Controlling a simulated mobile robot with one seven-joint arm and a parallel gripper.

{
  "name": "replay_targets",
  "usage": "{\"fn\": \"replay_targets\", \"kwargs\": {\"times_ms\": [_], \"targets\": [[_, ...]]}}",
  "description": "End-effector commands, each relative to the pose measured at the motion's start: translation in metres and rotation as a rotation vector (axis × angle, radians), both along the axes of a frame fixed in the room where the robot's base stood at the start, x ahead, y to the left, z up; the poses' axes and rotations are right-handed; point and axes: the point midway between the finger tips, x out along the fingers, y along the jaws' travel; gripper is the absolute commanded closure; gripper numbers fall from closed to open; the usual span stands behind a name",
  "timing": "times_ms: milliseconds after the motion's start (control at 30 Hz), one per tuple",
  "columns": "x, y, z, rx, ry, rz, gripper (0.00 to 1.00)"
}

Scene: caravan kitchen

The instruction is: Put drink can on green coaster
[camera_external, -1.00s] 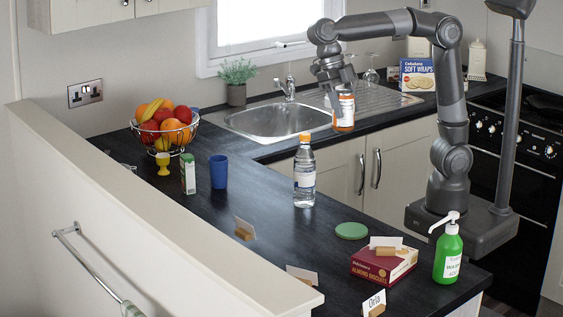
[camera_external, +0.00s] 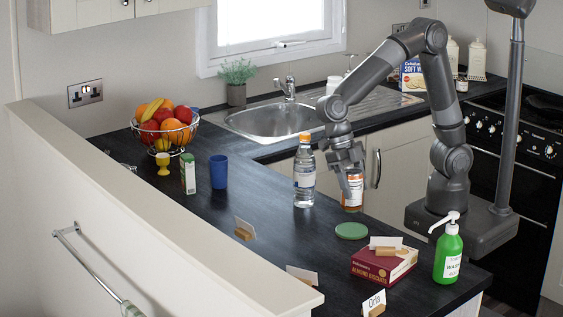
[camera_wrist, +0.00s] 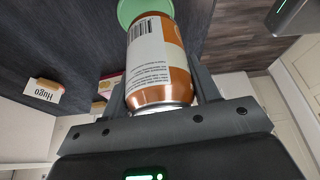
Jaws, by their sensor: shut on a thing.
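The drink can (camera_external: 353,193), orange with a white label, is upright in my gripper (camera_external: 350,176). In the wrist view the can (camera_wrist: 160,62) sits between the two fingers (camera_wrist: 160,88), which are shut on it. The green coaster (camera_external: 351,231) lies flat on the dark worktop, just in front of the can in the external view. Its edge also shows in the wrist view (camera_wrist: 128,12), partly hidden by the can. The can is beside the coaster; I cannot tell how far above the worktop its base is.
A water bottle (camera_external: 304,175) stands close left of my gripper. A red biscuit box (camera_external: 372,266) with a card holder on it and a green soap bottle (camera_external: 448,254) stand right of the coaster. The worktop left of the coaster is mostly clear.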

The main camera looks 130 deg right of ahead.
Motion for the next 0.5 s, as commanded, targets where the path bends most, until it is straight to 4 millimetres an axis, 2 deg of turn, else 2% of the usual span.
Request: {"fn": "replay_targets", "kwargs": {"times_ms": [100,267,500], "targets": [[0.007,0.013,-0.008,0.0,-0.001,0.002,0.76],[0.009,0.017,-0.015,-0.001,-0.001,-0.001,0.76],[0.009,0.017,-0.048,0.0,0.002,-0.001,0.76]]}}
